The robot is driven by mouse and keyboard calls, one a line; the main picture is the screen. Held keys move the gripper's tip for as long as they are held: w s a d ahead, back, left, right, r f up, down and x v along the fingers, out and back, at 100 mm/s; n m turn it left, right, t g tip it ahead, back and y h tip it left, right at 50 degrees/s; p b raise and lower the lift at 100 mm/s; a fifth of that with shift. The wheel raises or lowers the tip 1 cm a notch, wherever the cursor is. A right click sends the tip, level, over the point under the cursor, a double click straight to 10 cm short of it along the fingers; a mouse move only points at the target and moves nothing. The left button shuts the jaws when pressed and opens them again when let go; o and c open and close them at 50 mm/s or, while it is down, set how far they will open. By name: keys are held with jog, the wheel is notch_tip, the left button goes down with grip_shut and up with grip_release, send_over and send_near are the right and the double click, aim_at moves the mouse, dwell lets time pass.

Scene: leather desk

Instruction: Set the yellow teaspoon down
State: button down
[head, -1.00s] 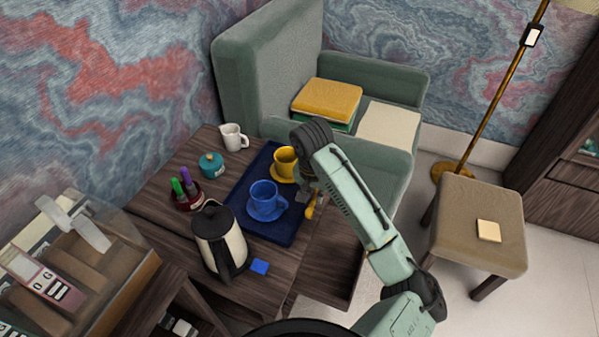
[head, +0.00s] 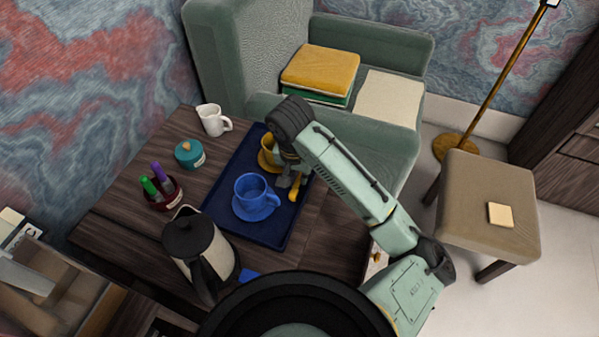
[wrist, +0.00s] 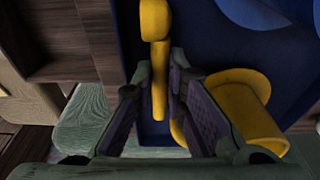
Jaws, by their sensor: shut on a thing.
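The yellow teaspoon (head: 295,188) is held by my gripper (head: 287,178) over the right part of the navy tray (head: 243,152). In the wrist view the spoon (wrist: 155,60) runs between the two fingers (wrist: 160,100), its wide end beyond the fingertips. I cannot tell whether it touches the tray. The yellow cup (head: 267,147) is close beside the gripper, partly hidden by my arm; it also shows in the wrist view (wrist: 243,108) right of the fingers. The blue cup (head: 250,188) stands on its blue saucer (head: 257,212) on the tray, left of the spoon.
A kettle (head: 197,248) stands in front of the tray, with a small blue item (head: 250,276) near it. A pen holder (head: 163,195), teal pot (head: 189,154) and white mug (head: 212,120) are left of the tray. A green armchair (head: 375,145) is behind.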

aim_at(295, 186)
jog(key=shift+s+r, duration=0.1)
jog(key=shift+a, duration=0.1)
jog(key=c, duration=2.1)
grip_release()
jog(key=shift+f, duration=0.2)
jog(key=o, duration=0.5)
jog(key=shift+r, duration=0.5)
notch_tip(295, 186, up, 11)
jog(key=s+p, duration=0.2)
jog(key=shift+a, duration=0.4)
jog(key=shift+r, duration=0.1)
